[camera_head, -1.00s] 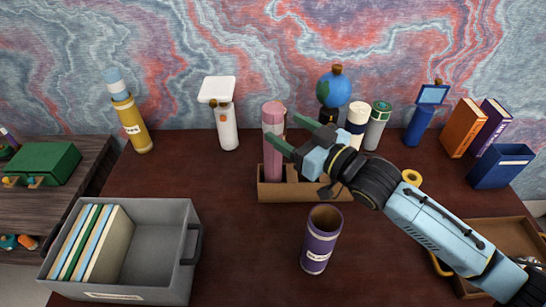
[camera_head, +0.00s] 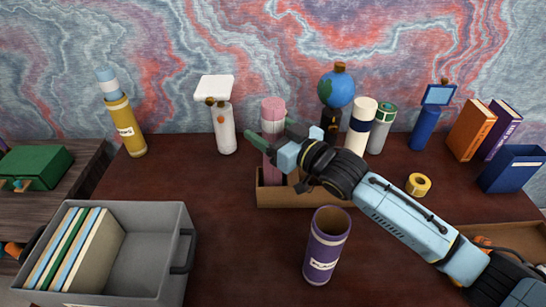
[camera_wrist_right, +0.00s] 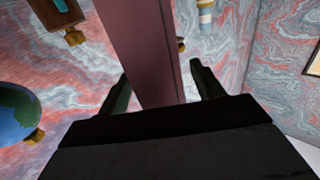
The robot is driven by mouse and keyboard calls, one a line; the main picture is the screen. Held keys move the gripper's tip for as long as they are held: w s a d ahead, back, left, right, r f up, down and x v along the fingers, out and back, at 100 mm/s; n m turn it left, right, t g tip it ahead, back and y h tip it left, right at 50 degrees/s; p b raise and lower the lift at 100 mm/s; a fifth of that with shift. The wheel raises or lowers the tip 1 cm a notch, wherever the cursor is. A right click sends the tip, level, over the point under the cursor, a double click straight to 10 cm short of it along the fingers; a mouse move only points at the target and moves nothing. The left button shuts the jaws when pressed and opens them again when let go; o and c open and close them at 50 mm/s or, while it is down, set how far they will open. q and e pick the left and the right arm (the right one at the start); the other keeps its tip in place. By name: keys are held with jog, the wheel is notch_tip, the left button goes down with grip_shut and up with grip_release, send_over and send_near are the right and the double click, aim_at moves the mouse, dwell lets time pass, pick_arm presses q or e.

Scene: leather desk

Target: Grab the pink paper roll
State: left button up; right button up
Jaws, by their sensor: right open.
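The pink paper roll (camera_head: 273,108) stands upright in a low brown cardboard tray (camera_head: 300,199) near the middle of the desk. My right gripper (camera_head: 266,138) is open at the roll, with its fingers at the roll's upper half. In the right wrist view the pink roll (camera_wrist_right: 142,50) runs between the two dark green fingers of my right gripper (camera_wrist_right: 160,92); whether they touch it cannot be told. My gripper hides part of the roll in the head view.
A purple tube (camera_head: 327,245) stands in front of the tray. A grey bin (camera_head: 176,230) with folders is at the left. A white tube (camera_head: 224,130), a globe (camera_head: 337,90) and other tubes stand behind. Yellow tape (camera_head: 418,185) lies at the right.

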jog(key=shift+w+a, duration=0.25)
jog(key=shift+c, duration=0.4)
jog(key=c, duration=1.4)
